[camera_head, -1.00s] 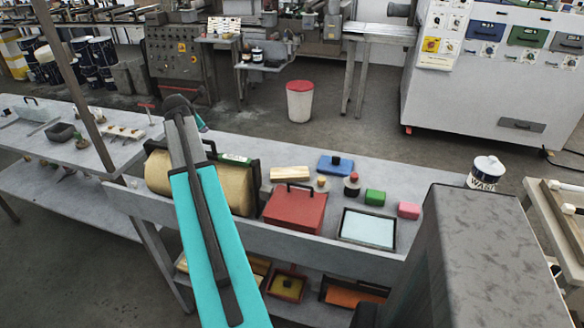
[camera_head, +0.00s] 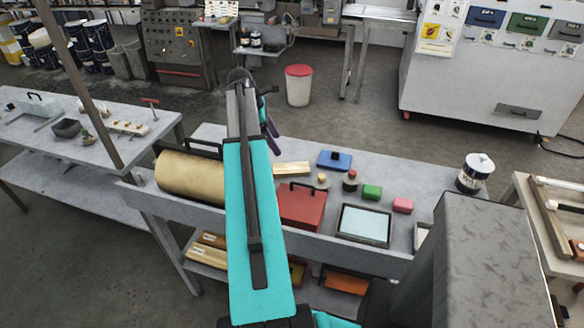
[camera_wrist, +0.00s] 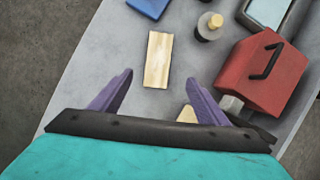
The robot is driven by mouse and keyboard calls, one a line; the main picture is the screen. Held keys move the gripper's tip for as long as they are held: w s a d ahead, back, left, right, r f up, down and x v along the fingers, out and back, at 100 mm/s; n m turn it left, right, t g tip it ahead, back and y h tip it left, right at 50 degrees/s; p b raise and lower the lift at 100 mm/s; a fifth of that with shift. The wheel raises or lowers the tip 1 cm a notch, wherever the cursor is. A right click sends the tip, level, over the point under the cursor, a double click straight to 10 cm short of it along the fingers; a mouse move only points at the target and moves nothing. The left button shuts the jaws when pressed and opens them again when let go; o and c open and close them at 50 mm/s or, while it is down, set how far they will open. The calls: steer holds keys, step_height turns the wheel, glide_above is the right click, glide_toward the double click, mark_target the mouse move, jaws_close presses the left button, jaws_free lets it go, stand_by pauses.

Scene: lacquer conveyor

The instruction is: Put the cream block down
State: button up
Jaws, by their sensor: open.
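A small cream block (camera_wrist: 187,115) lies between the open fingers of my gripper (camera_wrist: 158,82) in the wrist view, partly covered by the gripper's dark front bar. Both purple fingers stand apart from it. I cannot tell whether it rests flat on the table. In the head view my gripper (camera_head: 270,130) is over the grey table (camera_head: 215,135), and the arm hides the small block. A longer, pale wooden block (camera_wrist: 158,60) lies flat on the table beyond the fingertips; it also shows in the head view (camera_head: 292,168).
A red box with a handle (camera_wrist: 262,72) stands close right of my gripper. A dark round piece with a cream knob (camera_wrist: 209,27) and a blue block (camera_head: 334,160) lie farther off. Green (camera_head: 372,192) and pink (camera_head: 402,205) blocks lie right. A tan roller (camera_head: 188,175) lies left.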

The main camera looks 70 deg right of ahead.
steer(key=shift+f, duration=0.15)
steer(key=p, duration=0.2)
glide_above(291, 168)
steer(key=w+a, duration=0.1)
steer(key=w, duration=0.2)
steer(key=shift+s+a+f, duration=0.1)
steer(key=shift+f, duration=1.85)
steer(key=shift+s+a+f, duration=0.1)
steer(key=shift+f, duration=1.8)
steer(key=shift+s+d+f, duration=0.1)
steer(key=shift+p+x, duration=1.1)
steer(key=shift+x, duration=0.1)
steer(key=shift+p+x, duration=0.35)
steer(key=shift+x, duration=0.9)
steer(key=shift+d, duration=0.1)
steer(key=c, duration=1.3)
